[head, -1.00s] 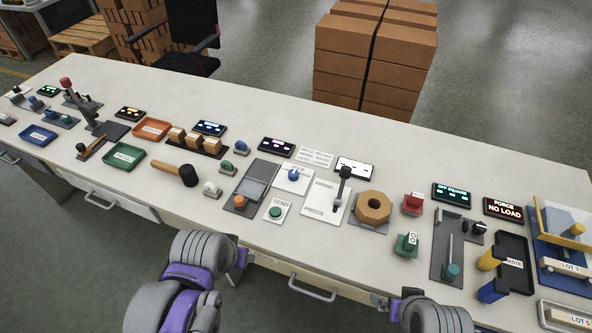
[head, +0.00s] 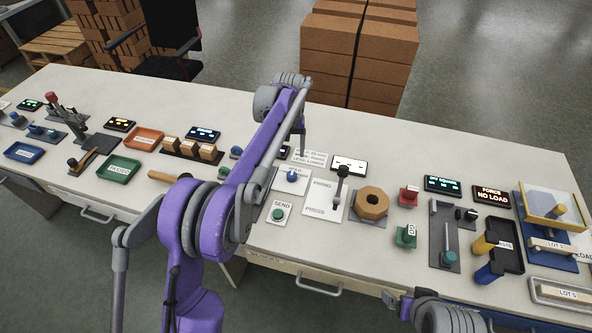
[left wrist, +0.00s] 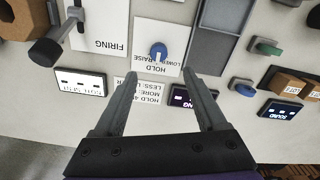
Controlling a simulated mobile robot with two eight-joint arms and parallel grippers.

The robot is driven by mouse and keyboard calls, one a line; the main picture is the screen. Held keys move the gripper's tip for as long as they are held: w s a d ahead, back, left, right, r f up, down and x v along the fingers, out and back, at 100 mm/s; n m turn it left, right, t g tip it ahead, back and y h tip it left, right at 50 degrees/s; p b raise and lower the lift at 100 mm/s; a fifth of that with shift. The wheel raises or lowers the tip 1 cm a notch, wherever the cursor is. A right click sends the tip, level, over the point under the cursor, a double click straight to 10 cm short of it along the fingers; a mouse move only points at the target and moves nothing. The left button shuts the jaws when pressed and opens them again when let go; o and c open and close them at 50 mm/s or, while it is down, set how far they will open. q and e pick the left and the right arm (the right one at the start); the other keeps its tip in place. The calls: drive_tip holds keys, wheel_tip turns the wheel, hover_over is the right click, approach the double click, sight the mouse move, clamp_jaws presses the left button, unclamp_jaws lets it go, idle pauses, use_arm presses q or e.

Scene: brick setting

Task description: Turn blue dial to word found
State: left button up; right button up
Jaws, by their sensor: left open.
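The blue dial (head: 292,175) sits on a white plate right of the grey panel in the head view. It also shows in the left wrist view (left wrist: 158,54), where the plate's upside-down print includes HOLD, LOWER and RAISE. A pale mark shows on the knob. My left gripper (head: 302,150) is open and empty above the bench, just beyond the dial. In the left wrist view its fingers (left wrist: 160,78) point towards the dial, one to each side, and do not touch it. My right arm shows at the bottom right; its fingers are not clear.
A printed instruction card (left wrist: 140,90) and a lit display (left wrist: 80,84) lie near the dial. A black-knobbed lever (head: 342,172) on the FIRING/PRESS plate (head: 322,200) stands to its right. The green SEND button (head: 278,214) is nearer me. Bare bench lies beyond the displays.

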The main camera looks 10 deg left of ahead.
sight(292, 174)
use_arm(q)
drive_tip(key=f, duration=1.1)
drive_tip(key=shift+w+d+f, duration=0.1)
drive_tip(key=shift+w+f, duration=0.05)
drive_tip(key=shift+w, duration=0.1)
clamp_jaws()
